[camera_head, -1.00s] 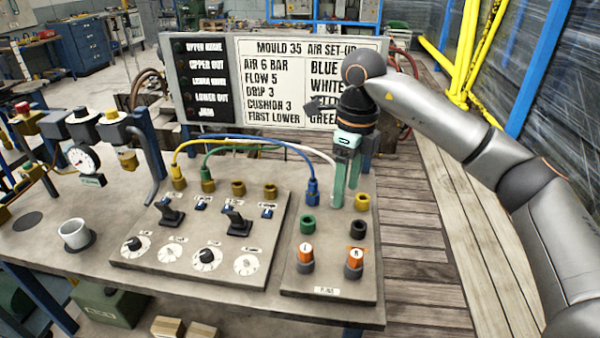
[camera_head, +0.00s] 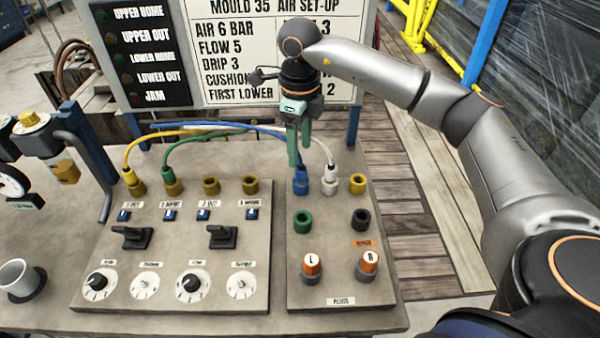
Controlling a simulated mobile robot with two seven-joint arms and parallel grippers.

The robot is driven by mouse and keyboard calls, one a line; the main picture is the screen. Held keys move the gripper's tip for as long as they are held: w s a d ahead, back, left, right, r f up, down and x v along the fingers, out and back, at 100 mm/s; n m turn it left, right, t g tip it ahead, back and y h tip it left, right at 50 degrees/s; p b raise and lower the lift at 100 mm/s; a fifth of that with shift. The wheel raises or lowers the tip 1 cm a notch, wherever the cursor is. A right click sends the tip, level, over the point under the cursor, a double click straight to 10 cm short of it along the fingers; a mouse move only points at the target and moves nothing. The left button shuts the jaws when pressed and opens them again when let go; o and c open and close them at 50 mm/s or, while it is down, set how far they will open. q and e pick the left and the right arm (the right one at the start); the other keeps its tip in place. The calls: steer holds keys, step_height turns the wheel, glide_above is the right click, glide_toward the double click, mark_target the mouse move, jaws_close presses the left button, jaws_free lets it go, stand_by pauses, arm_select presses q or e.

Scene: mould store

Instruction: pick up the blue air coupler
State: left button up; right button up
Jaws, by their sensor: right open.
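The blue air coupler (camera_head: 301,182) stands upright in the top row of the right-hand plug panel (camera_head: 330,291), with its blue hose running off to the left. My right gripper (camera_head: 299,155) points down just above it, its green fingers apart with nothing seen held between them. The fingertips overlap the coupler's upper end and hose in the picture; I cannot tell whether they touch. My left gripper is not in view.
The white coupler (camera_head: 330,180) stands close to the right of the blue one. Yellow (camera_head: 134,183) and green (camera_head: 170,181) couplers are further left. Behind is a set-up board (camera_head: 230,50). Two orange-topped knobs (camera_head: 311,264) (camera_head: 368,262) are in front.

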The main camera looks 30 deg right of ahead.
mark_target(301, 165)
steer(key=shift+s+f+p, duration=0.15)
steer(key=shift+f+p, duration=0.25)
steer(key=shift+f, duration=2.8)
steer(key=shift+c, duration=0.2)
jaws_close()
